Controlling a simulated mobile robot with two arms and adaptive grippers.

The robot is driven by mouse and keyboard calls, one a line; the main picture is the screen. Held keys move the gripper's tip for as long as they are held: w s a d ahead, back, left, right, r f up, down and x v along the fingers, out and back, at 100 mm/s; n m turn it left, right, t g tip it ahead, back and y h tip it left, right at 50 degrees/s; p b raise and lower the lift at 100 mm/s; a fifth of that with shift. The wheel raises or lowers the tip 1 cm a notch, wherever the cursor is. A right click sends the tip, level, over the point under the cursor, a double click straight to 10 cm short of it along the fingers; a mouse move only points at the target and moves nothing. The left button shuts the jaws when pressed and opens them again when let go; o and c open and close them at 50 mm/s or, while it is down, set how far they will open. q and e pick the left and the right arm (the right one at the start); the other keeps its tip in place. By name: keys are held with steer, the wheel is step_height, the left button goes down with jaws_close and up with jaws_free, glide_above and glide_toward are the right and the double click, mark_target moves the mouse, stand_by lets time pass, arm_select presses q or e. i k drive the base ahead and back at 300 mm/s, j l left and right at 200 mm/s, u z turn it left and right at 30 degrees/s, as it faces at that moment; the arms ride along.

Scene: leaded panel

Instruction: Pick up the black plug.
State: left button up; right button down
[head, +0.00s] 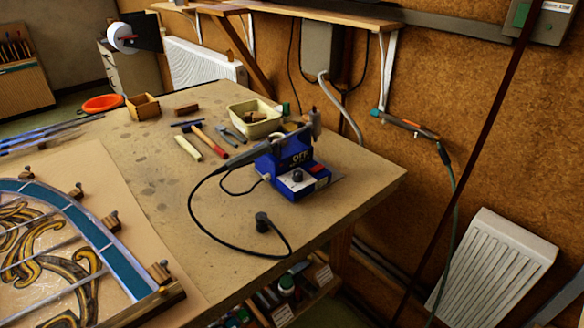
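The black plug (262,222) lies on the workbench (335,195) near its right front part. A black cable (205,226) loops near it across the bench. The blue soldering station (284,166), with an OFF display, stands behind the plug. Neither of my grippers shows in the head view.
A leaded glass panel (112,262) in a wooden frame lies at the left. A shelf of bottles (286,284) is under the bench. The bench left of the plug is mostly clear.

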mark_target(262, 220)
steer(key=k+j+z, duration=0.1)
steer(key=j+z, duration=0.4)
steer(key=k+j+z, duration=0.15)
steer(key=j+z, duration=0.15)
steer(key=z, duration=0.2)
steer(key=k+j+z, duration=0.2)
steer(key=z, duration=0.3)
steer(key=j, duration=0.15)
